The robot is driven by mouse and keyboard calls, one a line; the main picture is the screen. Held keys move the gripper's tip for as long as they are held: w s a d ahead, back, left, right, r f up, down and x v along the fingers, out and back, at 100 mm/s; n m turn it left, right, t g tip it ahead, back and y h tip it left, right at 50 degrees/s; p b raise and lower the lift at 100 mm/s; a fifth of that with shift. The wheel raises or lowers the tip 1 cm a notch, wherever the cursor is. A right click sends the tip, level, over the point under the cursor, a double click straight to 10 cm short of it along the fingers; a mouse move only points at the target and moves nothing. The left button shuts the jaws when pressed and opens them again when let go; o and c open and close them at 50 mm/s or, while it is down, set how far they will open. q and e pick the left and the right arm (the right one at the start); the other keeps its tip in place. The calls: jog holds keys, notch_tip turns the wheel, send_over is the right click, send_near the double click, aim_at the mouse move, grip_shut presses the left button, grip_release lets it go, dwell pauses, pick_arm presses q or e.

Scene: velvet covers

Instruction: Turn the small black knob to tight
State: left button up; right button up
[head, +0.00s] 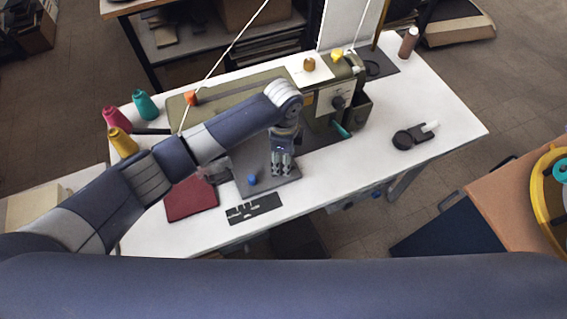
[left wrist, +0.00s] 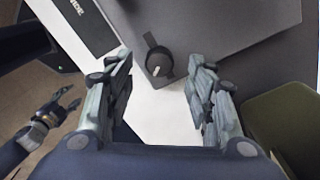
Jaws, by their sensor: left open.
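The small black knob (left wrist: 158,63) shows in the left wrist view, on a grey plate (left wrist: 215,30) near its edge. It is round with a short white mark and a dark tab behind it. My left gripper (left wrist: 160,92) is open, its fingers on either side of the knob's line and apart from it. In the head view my left gripper (head: 283,165) points down over the grey plate (head: 285,185) and I cannot make out the black knob there. My right gripper (left wrist: 70,100) shows at the left of the left wrist view, its fingers apart and empty.
An olive sewing machine (head: 325,115) stands behind the left gripper. A blue knob (head: 252,180), a dark slotted plate (head: 254,208) and a red pad (head: 191,203) lie near the table's front edge. Thread cones (head: 146,105) stand at the left. The table's right side is mostly clear.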

pick_arm(q)
notch_tip(320, 180, up, 8)
jog(key=shift+f, duration=0.25)
jog(key=shift+s, duration=0.1)
dwell(0.4)
